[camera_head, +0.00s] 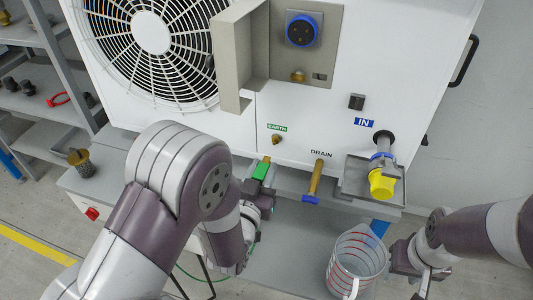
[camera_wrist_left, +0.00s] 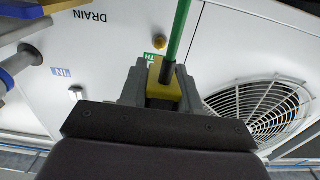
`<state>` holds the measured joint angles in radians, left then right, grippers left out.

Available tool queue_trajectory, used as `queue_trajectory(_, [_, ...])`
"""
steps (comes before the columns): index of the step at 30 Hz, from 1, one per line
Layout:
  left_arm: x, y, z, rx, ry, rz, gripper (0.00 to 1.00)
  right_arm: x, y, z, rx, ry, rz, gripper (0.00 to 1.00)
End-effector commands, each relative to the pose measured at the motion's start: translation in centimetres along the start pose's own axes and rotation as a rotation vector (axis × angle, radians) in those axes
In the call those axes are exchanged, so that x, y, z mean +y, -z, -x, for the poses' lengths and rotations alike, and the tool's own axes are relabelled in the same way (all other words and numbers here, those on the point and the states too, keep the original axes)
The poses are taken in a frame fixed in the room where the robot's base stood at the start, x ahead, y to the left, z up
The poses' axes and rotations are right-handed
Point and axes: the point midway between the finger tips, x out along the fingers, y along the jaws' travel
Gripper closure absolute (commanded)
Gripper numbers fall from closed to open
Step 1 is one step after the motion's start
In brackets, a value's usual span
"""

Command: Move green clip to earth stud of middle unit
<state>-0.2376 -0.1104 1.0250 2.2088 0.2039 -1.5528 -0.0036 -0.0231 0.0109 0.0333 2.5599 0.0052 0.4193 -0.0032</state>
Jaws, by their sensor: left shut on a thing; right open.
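The green clip (camera_head: 262,171) is held in my left gripper (camera_head: 258,183), its tip pointing up toward the white unit. The brass earth stud (camera_head: 277,139) sticks out of the unit's front under the green EARTH label (camera_head: 277,127). In the head view the clip's tip appears just below and left of the stud, with a gap between. In the left wrist view the left gripper (camera_wrist_left: 160,85) is shut on the clip, a green cable (camera_wrist_left: 180,30) crosses the view, and the stud (camera_wrist_left: 159,41) shows beyond. My right gripper (camera_head: 412,273) is open, right of the jug.
Right of the stud are a brass drain valve (camera_head: 315,180) with blue handle and a yellow-capped fitting (camera_head: 382,184) over a grey tray (camera_head: 357,187). A clear measuring jug (camera_head: 352,262) stands below. A grey bracket (camera_head: 236,60) juts out above the stud.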

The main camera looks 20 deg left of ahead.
Motion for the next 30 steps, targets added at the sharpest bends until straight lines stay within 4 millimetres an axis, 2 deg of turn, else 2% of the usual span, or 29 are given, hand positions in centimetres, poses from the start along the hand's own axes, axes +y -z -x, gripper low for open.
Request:
queue_trajectory(11, [0.0,-0.1,-0.6,0.001,0.000,0.000,1.00,0.0,0.0,-0.2,0.000,0.000,0.000,0.57])
queue_trajectory(24, [0.0,-0.2,-4.7,0.002,0.000,0.001,1.00,0.0,-0.1,-0.5,0.000,0.000,0.000,0.57])
queue_trajectory(30, [0.0,-0.2,-5.7,0.000,0.000,0.000,1.00,0.0,-0.1,-0.6,0.000,0.000,0.000,0.57])
